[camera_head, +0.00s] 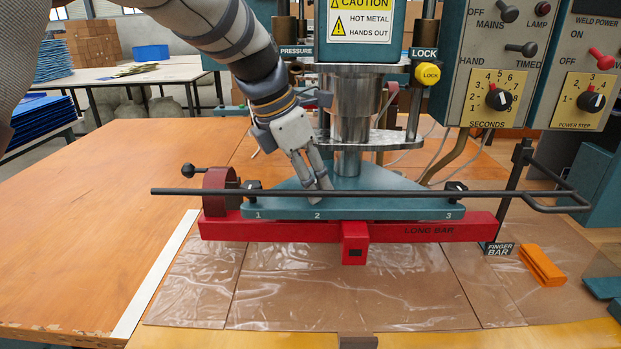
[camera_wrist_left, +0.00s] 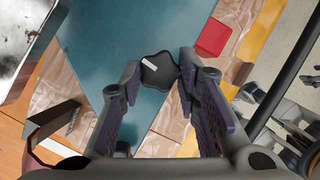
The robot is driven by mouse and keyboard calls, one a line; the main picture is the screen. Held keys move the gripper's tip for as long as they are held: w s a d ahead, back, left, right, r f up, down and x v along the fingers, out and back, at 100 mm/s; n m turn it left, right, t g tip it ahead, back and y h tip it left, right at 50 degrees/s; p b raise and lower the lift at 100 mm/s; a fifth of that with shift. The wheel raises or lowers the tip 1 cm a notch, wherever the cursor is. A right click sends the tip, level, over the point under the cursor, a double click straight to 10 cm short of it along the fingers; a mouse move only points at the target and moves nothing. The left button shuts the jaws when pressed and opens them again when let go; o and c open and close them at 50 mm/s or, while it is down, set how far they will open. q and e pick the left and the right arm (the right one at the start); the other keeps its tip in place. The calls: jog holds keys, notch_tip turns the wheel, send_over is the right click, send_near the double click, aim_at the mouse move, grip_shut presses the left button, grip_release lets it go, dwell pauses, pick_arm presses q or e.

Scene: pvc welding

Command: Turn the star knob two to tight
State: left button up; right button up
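The teal clamp plate (camera_head: 385,208), marked 1, 2 and 3, lies on the red long bar (camera_head: 290,231). My left gripper (camera_head: 322,186) points down at the spot marked 2, and its fingers hide star knob two in the head view. In the left wrist view, star knob two (camera_wrist_left: 158,70) is black with a white mark and sits between the tips of my left gripper (camera_wrist_left: 160,68). The fingers stand apart on either side of it. I cannot tell whether they touch it. Star knob one (camera_head: 252,185) and star knob three (camera_head: 456,187) are uncovered. My right gripper is not in view.
The black finger bar (camera_head: 400,193) runs across in front of the plate, close to my fingers. The press column (camera_head: 350,110) stands just behind. Control boxes with dials (camera_head: 497,97) are at right. An orange block (camera_head: 541,266) lies at right. The table's left side is clear.

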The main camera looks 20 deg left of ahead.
pick_arm(q)
jog(key=shift+m, duration=0.3)
jog(key=m, duration=0.1)
jog(key=m+g, duration=0.1)
jog(key=m, duration=0.1)
jog(key=shift+w+a+f+h, duration=0.1)
jog(key=shift+w+f+h, duration=0.1)
jog(key=shift+h, duration=0.2)
jog(key=shift+m+g+b, duration=0.65)
jog(key=shift+m+g, duration=0.25)
jog(key=shift+m, duration=1.1)
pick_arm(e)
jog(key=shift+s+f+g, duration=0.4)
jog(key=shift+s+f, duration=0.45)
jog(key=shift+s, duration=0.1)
pick_arm(q)
jog(key=shift+r, duration=0.15)
jog(key=o, duration=1.2)
jog(key=shift+c, duration=0.2)
